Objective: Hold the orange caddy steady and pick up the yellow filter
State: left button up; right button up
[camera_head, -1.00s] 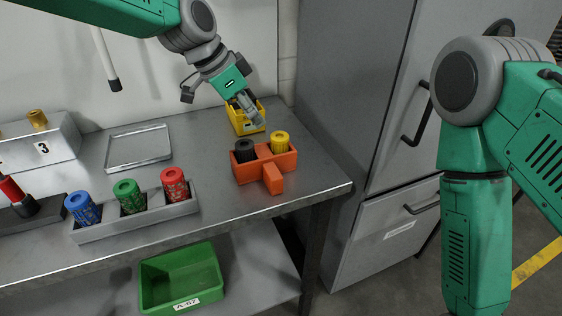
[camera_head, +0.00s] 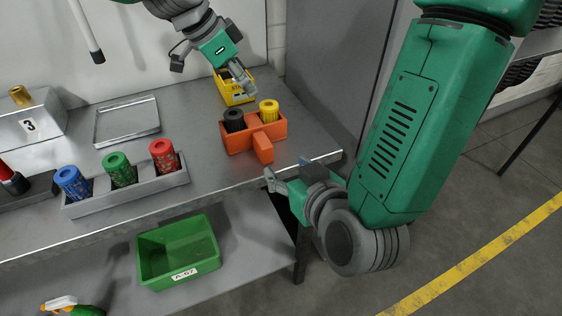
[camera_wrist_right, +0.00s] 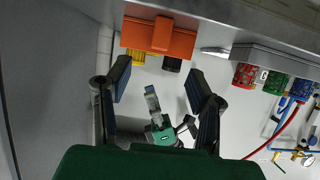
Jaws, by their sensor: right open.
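The orange caddy (camera_head: 237,144) stands upright near the table's right end, with its handle block pointing to the front edge. It holds a black filter (camera_head: 233,119) and the yellow filter (camera_head: 268,110), side by side. In the right wrist view the caddy (camera_wrist_right: 158,38) shows at the top, with the yellow filter (camera_wrist_right: 144,56) partly hidden below it. My left gripper (camera_head: 243,82) is behind the caddy, over a yellow bin; its jaw opening is unclear. My right gripper (camera_head: 270,181) is open and empty in front of the caddy, near the table's front edge, apart from it.
The yellow bin (camera_head: 228,98) stands behind the caddy. A grey rack (camera_head: 130,194) with blue, green and red filters is to the left. An empty metal tray (camera_head: 128,122) lies at the back. A green bin (camera_head: 178,251) is on the lower shelf. A grey cabinet (camera_head: 330,85) stands to the right.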

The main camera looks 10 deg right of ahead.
aim_at(269, 152)
jog(key=x, duration=1.2)
jog(key=shift+w+a+f, duration=0.1)
jog(key=shift+w+a, duration=0.15)
jog(key=shift+w+d+f, duration=0.2)
jog(key=shift+w+d, duration=0.05)
jog(key=shift+w, duration=0.2)
jog(key=shift+a, duration=0.4)
grip_shut()
jog(key=shift+d, duration=0.25)
